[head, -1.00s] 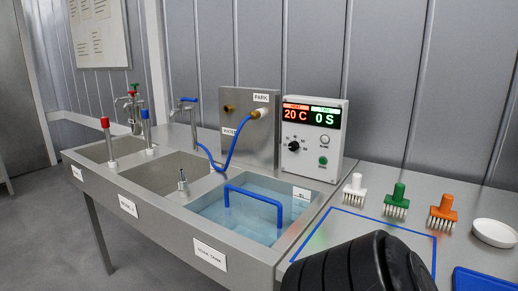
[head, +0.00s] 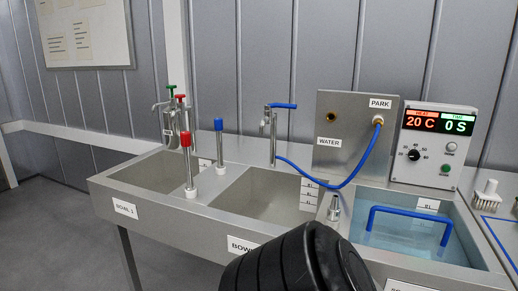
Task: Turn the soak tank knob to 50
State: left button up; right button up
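The soak tank control box (head: 446,148) is white and stands behind the tank at the right. Its display (head: 440,123) reads 20 C in red and 0 S in green. The black knob (head: 413,155) sits on the left of the box's face, with small dial marks around it. Its exact pointer setting is too small to read. The soak tank (head: 489,251) holds pale blue water and a blue handle (head: 410,211). A black ribbed part of my own arm covers the bottom middle. Neither gripper shows.
A steel panel (head: 345,150) labelled WATER and PARK carries a blue hose (head: 350,178). Taps (head: 272,135) and red and blue-topped posts (head: 188,165) rise along the sink. A white brush (head: 487,194) stands at the right.

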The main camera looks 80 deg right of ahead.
aim_at(413, 154)
jog(key=i, duration=0.15)
jog(key=z, duration=1.5)
